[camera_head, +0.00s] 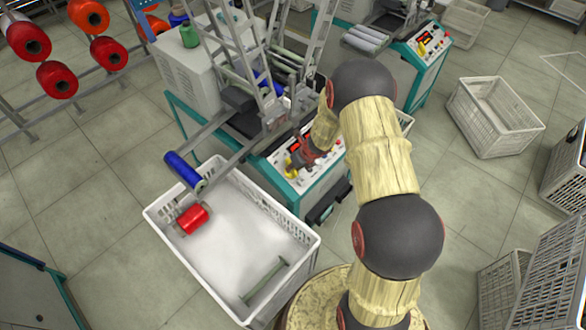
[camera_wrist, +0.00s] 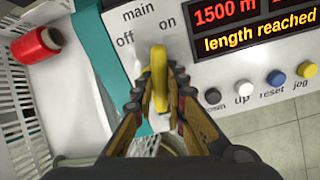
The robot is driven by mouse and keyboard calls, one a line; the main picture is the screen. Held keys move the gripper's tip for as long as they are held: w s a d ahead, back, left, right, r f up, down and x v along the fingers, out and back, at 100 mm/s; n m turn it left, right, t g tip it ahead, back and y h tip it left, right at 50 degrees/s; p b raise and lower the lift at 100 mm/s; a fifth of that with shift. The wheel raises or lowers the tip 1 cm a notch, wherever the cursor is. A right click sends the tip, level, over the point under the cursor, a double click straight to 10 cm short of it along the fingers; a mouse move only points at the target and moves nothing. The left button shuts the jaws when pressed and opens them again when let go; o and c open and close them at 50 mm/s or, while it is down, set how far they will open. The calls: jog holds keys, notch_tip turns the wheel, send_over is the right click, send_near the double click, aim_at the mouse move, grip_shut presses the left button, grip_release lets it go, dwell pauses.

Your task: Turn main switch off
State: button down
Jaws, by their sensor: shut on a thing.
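The main switch (camera_wrist: 158,72) is a yellow handle on the white control panel (camera_wrist: 205,62), under the labels "main", "off" and "on". Its tip points up in the wrist view, nearer to "on" than to "off". My gripper (camera_wrist: 159,98) is shut on the handle, with a finger on each side. The fingers hide the handle's lower part and its base. In the head view my gripper (camera_head: 301,158) is at the panel on the winding machine, and only a little yellow shows beside it.
The display (camera_wrist: 250,25) reads "1500 m" and "length reached". Several buttons, including a yellow one (camera_wrist: 307,69), sit right of the switch. A white crate (camera_head: 160,215) stands left of the panel, holding a red bobbin (camera_head: 192,218) and a green rod (camera_head: 265,280).

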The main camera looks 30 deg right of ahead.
jog(key=n+b, duration=0.2)
jog(key=n, duration=0.2)
jog(key=shift+a+f+n, duration=0.1)
jog(key=shift+a+n, duration=0.05)
jog(key=shift+n, duration=0.15)
jog(key=n+b, duration=0.2)
jog(key=n, duration=0.2)
jog(key=shift+s+a, duration=0.15)
jog(key=shift+n+b, duration=0.3)
jog(key=c, duration=1.8)
grip_release()
jog(key=shift+c, duration=0.2)
jog(key=shift+o, duration=0.2)
jog(key=v, duration=1.2)
